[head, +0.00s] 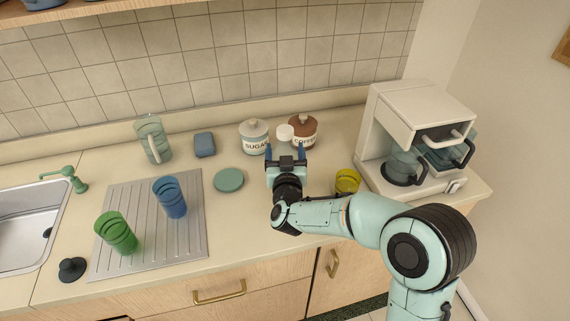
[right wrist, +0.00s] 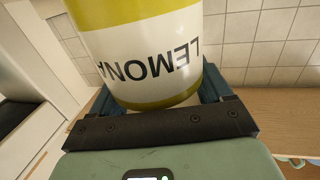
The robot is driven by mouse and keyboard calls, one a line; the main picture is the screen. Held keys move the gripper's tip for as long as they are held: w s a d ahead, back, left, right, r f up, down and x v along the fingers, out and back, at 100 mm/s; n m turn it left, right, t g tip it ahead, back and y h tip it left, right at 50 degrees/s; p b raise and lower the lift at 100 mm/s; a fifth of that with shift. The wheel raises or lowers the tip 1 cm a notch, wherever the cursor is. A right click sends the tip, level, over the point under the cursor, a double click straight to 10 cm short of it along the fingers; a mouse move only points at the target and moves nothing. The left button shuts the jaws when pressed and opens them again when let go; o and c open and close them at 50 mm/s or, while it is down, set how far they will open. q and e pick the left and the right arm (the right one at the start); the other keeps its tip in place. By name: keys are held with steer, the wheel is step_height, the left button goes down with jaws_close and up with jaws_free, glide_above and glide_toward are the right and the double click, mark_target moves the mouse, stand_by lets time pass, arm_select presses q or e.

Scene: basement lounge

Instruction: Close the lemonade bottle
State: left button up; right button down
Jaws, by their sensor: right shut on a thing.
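In the right wrist view, the lemonade bottle (right wrist: 150,62) fills the upper middle, with a white label lettered "LEMONA" upside down between yellow bands. My right gripper (right wrist: 170,95) is shut on it, one dark blue finger on each side. In the head view my right gripper (head: 285,152) is over the back of the counter, fingers pointing at the wall. A small white round piece (head: 285,132) shows just beyond the fingers; I cannot tell whether it is the bottle's cap. The bottle's mouth cannot be made out. My left gripper is not in view.
Sugar jar (head: 254,137) and coffee jar (head: 303,130) stand just beyond the gripper. A yellow glass (head: 347,181) and coffee machine (head: 417,140) are right. A green disc (head: 229,180), blue glass (head: 171,197), green glass (head: 117,232) and pitcher (head: 152,140) are left.

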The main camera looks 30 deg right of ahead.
steer(key=shift+f, duration=2.1)
steer(key=shift+b, duration=0.3)
steer(key=shift+f, duration=0.2)
jaws_free()
steer(key=shift+r, duration=0.1)
